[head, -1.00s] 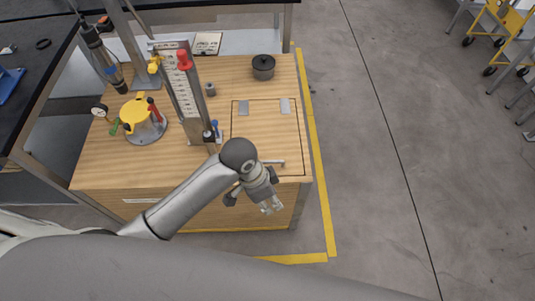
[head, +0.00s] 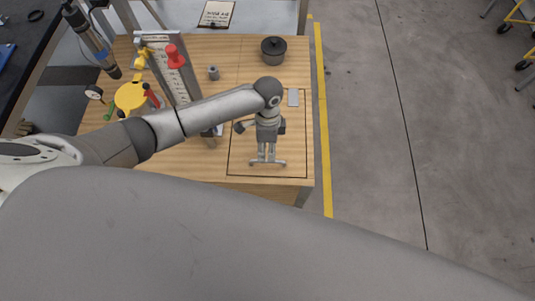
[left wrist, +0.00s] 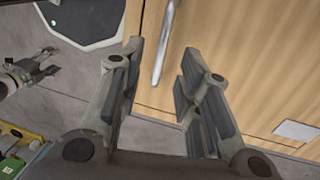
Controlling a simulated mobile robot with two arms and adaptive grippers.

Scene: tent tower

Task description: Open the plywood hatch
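The plywood hatch (head: 296,140) is a light wood panel with a dark outline in the bench top; it lies flat and shut. A grey hinge plate (head: 293,97) shows at its far edge. A metal bar handle (head: 282,163) is near its front edge. My left gripper (head: 267,161) points down over the handle, its fingers apart. In the left wrist view the handle (left wrist: 163,45) lies between the two open fingers, with a gap on each side. My right gripper (left wrist: 48,63) shows only in the left wrist view, at the left, with its fingers apart.
A dark lidded pot (head: 273,50) stands behind the hatch. A slanted scale post with a red knob (head: 174,57) and a yellow-topped device (head: 130,96) stand to the left.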

